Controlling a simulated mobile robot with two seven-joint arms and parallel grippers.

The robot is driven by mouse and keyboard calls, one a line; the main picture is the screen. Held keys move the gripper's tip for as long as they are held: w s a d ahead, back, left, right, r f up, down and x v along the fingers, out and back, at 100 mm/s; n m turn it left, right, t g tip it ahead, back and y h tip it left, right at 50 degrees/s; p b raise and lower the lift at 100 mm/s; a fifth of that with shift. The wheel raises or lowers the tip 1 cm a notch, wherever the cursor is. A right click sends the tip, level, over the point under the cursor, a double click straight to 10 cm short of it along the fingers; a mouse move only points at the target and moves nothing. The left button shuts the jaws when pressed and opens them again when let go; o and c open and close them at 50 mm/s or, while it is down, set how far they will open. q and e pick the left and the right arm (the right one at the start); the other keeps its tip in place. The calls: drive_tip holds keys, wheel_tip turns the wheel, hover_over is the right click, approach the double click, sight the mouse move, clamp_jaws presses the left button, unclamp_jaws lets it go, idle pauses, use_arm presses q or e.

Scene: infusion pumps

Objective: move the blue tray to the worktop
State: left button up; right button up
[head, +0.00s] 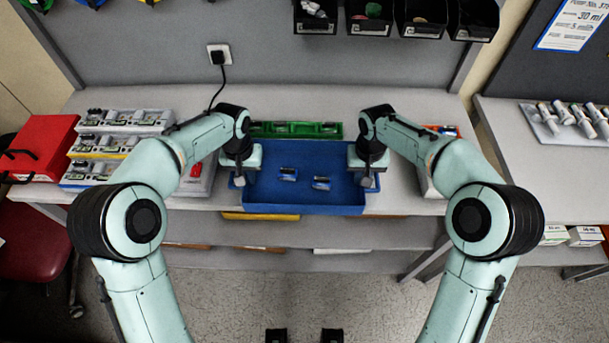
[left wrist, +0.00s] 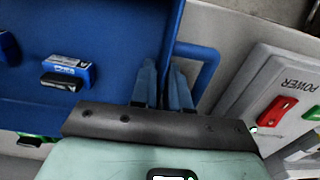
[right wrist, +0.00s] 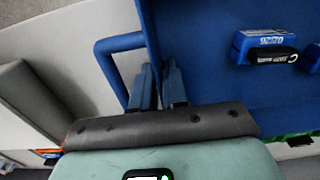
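The blue tray (head: 304,203) lies level at the front middle of the worktop (head: 285,101), with its near wall at the worktop's front edge. Whether it touches the surface is hidden. Two small blue-and-black devices (head: 289,174) (head: 321,183) lie in it. My left gripper (head: 240,180) is at the tray's left wall; in the left wrist view its fingers (left wrist: 163,85) sit close on either side of the wall, beside the handle (left wrist: 211,68). My right gripper (head: 367,181) is at the right wall; its fingers (right wrist: 158,85) also straddle the wall, next to the other handle (right wrist: 101,50).
A green tray (head: 295,130) stands right behind the blue one. Grey pump racks (head: 125,121) and a red box (head: 38,147) are at left. An orange-and-grey container is partly hidden at right. A side table (head: 560,180) with a syringe tray stands farther right.

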use_arm(q)
drive_tip(key=shift+o, duration=0.8)
drive_tip(key=shift+r, duration=0.25)
use_arm(e)
drive_tip(key=shift+o, duration=0.8)
drive_tip(key=shift+r, duration=0.2)
use_arm(q)
drive_tip(key=shift+w, duration=0.15)
use_arm(e)
drive_tip(key=shift+w, duration=0.1)
